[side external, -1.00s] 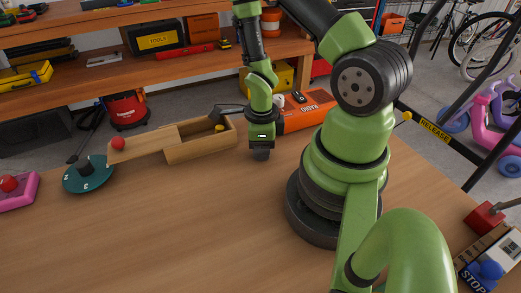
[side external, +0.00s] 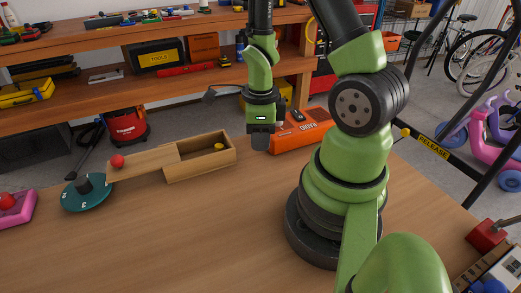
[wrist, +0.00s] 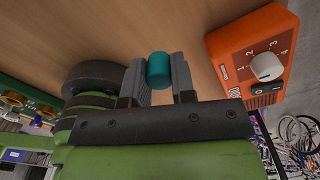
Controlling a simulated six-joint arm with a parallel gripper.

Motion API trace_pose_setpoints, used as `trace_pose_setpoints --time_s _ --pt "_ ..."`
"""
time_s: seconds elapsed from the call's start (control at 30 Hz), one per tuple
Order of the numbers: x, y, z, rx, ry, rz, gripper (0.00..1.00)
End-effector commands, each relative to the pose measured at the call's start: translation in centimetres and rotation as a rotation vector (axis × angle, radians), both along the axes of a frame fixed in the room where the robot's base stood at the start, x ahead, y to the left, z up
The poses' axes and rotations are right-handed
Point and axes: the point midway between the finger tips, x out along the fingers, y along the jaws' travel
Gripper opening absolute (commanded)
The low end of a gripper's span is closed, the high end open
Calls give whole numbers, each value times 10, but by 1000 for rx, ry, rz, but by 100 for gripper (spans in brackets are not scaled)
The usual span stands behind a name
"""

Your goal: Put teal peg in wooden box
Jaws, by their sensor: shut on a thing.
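The teal peg (wrist: 158,70) shows as a short cylinder between my two fingers in the wrist view. My gripper (wrist: 158,83) is shut on it. In the side view my gripper (side external: 260,141) points down above the table, to the right of the wooden box and beside the orange device; the peg cannot be made out there. The wooden box (side external: 205,174) has its lid (side external: 145,162) slid out to the left, with a red knob (side external: 117,161) on it. The box's right part is open, and a small yellow thing (side external: 219,146) lies inside.
An orange device with a dial (side external: 300,138) lies right of my gripper; it is close by in the wrist view (wrist: 236,52). A teal disc (side external: 86,192) and a pink block (side external: 14,207) stand left of the box. The front of the table is clear.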

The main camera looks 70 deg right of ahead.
Motion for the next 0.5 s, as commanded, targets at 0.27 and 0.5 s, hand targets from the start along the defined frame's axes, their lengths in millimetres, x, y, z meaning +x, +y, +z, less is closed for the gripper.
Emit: trace_pose_setpoints --time_s 0.27,0.5 --pt "21 -4 14 -7 -1 -3 2" --pt "87 -6 16 -8 2 -26 2"
